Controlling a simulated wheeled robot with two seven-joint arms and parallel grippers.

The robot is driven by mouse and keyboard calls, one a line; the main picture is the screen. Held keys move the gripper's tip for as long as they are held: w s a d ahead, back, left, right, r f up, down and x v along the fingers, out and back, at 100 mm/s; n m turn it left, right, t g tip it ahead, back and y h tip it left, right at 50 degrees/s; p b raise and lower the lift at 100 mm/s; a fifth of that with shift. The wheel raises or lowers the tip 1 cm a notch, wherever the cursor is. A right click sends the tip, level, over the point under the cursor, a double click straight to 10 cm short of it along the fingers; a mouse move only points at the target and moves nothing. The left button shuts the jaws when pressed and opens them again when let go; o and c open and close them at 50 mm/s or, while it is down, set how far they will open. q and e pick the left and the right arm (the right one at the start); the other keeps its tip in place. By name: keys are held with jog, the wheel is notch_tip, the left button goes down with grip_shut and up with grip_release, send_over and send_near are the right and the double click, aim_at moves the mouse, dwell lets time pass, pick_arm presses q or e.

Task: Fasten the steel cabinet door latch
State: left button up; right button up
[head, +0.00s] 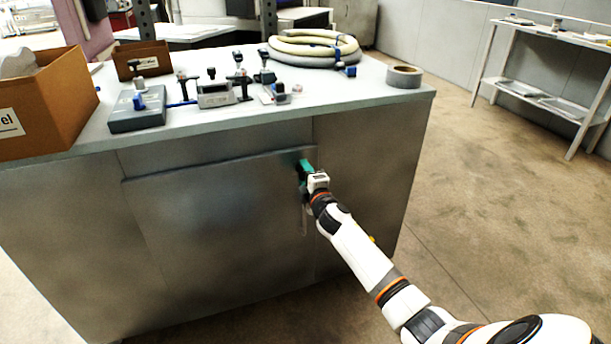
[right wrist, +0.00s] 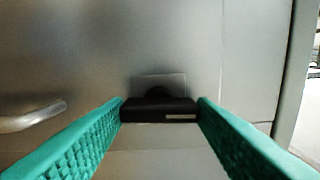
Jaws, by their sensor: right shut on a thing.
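The steel cabinet door (head: 215,215) fills the middle of the cabinet front in the head view; its top edge stands out as a dark line. The latch, a small black bar (right wrist: 158,109) on a grey plate (right wrist: 160,82), shows in the right wrist view. My right gripper (head: 305,168) is at the door's upper right edge. Its green fingers (right wrist: 160,112) are shut on the two ends of the black bar. In the head view the gripper hides the latch. My left gripper is out of view.
A pale handle (right wrist: 32,118) is left of the latch in the right wrist view. The worktop (head: 330,98) above carries clamps, a cardboard box (head: 60,100), coiled hose (head: 315,48) and a tape roll (head: 404,77). The floor (head: 480,200) to the right is clear.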

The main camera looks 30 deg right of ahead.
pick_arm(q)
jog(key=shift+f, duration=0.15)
pick_arm(e)
jog(key=shift+n, duration=0.5)
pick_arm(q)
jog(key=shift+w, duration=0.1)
pick_arm(e)
jog(key=o, duration=1)
jog(key=shift+s+a, duration=0.1)
jog(key=shift+s, duration=0.2)
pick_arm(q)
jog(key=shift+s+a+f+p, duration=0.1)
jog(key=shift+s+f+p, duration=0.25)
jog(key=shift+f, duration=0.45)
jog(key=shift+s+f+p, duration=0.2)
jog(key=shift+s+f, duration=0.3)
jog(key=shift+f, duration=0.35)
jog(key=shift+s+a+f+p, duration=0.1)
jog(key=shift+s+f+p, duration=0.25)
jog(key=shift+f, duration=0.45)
pick_arm(e)
jog(key=shift+v, duration=5.7)
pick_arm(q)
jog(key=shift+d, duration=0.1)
pick_arm(e)
jog(key=shift+a+f, duration=0.1)
jog(key=shift+f, duration=0.05)
